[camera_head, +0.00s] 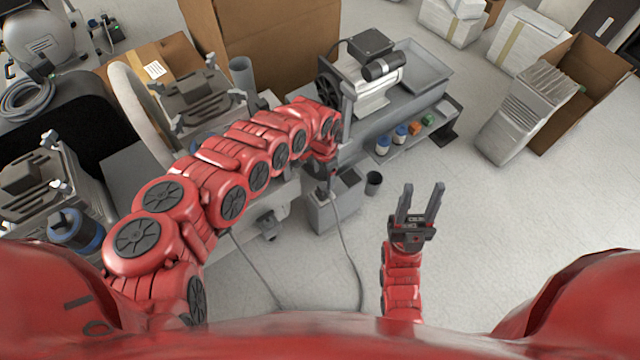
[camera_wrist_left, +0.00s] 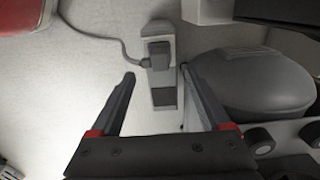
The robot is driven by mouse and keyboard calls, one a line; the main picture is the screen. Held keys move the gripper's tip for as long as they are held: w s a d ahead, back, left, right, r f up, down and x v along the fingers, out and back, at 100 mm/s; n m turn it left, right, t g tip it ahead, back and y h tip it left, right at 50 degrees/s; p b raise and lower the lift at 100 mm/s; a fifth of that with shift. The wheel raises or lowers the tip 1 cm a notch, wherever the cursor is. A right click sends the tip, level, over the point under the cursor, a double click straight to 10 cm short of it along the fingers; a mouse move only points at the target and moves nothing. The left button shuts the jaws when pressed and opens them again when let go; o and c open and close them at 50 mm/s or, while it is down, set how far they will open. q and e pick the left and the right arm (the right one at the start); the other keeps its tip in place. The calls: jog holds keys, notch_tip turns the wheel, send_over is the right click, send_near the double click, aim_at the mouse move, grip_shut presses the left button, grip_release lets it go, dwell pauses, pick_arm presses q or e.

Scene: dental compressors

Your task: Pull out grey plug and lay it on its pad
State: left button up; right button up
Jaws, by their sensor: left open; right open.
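In the left wrist view the grey plug (camera_wrist_left: 158,55) sits on a narrow pale block (camera_wrist_left: 159,29), with its grey cable (camera_wrist_left: 105,38) leaving to the left. A dark square pad (camera_wrist_left: 163,97) lies on the same strip, nearer to my gripper. My left gripper (camera_wrist_left: 157,76) is open, its fingertips on either side of the strip and apart from the plug; nothing is between them. In the head view my left gripper (camera_head: 326,186) points down over a grey box (camera_head: 335,214) and hides the plug. My right gripper (camera_head: 419,200) is open and empty above the floor.
A compressor (camera_head: 368,85) stands on the grey bench behind my left arm. A dark cup (camera_head: 373,183) stands right of the grey box. In the left wrist view a rounded grey body (camera_wrist_left: 252,82) is close to the right finger.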

aim_at(323, 186)
pick_arm(q)
jog(key=shift+f, duration=0.1)
notch_tip(323, 186, down, 9)
jog(key=b, duration=0.8)
dwell(1.0)
grip_shut()
dwell(0.5)
jog(key=shift+r+p, duration=0.3)
jog(key=shift+p, duration=0.1)
jog(key=shift+r+p, duration=2.65)
jog(key=shift+r, duration=0.2)
